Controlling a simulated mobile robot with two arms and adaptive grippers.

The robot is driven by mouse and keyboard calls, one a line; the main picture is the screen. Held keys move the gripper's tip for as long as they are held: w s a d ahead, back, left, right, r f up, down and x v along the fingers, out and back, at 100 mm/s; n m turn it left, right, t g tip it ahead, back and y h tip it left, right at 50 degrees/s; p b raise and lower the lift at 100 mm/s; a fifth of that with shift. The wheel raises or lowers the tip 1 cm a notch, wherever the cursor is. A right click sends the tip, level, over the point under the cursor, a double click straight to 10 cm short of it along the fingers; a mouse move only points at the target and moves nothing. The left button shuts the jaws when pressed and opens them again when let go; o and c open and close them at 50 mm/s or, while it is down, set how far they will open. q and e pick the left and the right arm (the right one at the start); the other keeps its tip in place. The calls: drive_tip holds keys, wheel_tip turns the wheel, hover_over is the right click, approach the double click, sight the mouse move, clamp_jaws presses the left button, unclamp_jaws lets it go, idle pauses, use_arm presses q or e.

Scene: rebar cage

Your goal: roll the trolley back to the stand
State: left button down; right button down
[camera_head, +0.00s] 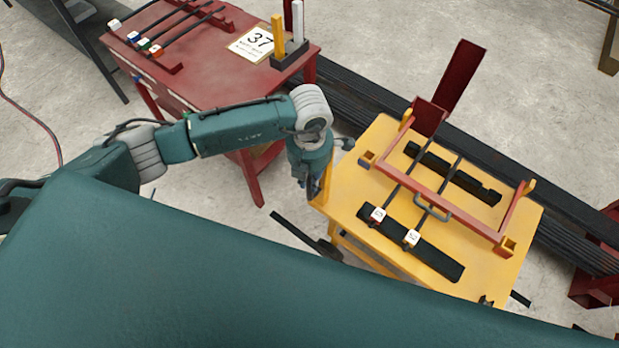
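The yellow trolley (480,272) stands right of centre. A red frame (441,188) with a grey handle lies on its top. Two dark bars with white tagged ends (377,215) lie under or through the frame, beside black strips. My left gripper (318,188) points down at the trolley's left edge. Its fingertips are mostly hidden, so I cannot tell whether it touches or grips the edge. A red table (208,82) stands at upper left, apart from the trolley; I cannot tell whether it is the stand. My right gripper is out of view.
Long black bars (370,100) run behind the trolley. Grey floor (400,40) is open at the top. My teal body covers the bottom.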

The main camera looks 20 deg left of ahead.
use_arm(q)
drive_tip(key=w+a+b, duration=0.4)
drive_tip(key=a+b, duration=0.1)
drive_tip(key=a, duration=0.5)
drive_tip(key=w+a+b, duration=0.3)
drive_tip(key=a+b, duration=0.2)
drive_tip(key=a, duration=0.6)
drive_tip(key=shift+w, duration=0.35)
drive_tip(key=shift+a+r, duration=0.1)
drive_tip(key=shift+a, duration=0.05)
drive_tip(key=c, duration=2)
unclamp_jaws()
wheel_tip(320, 180, up, 12)
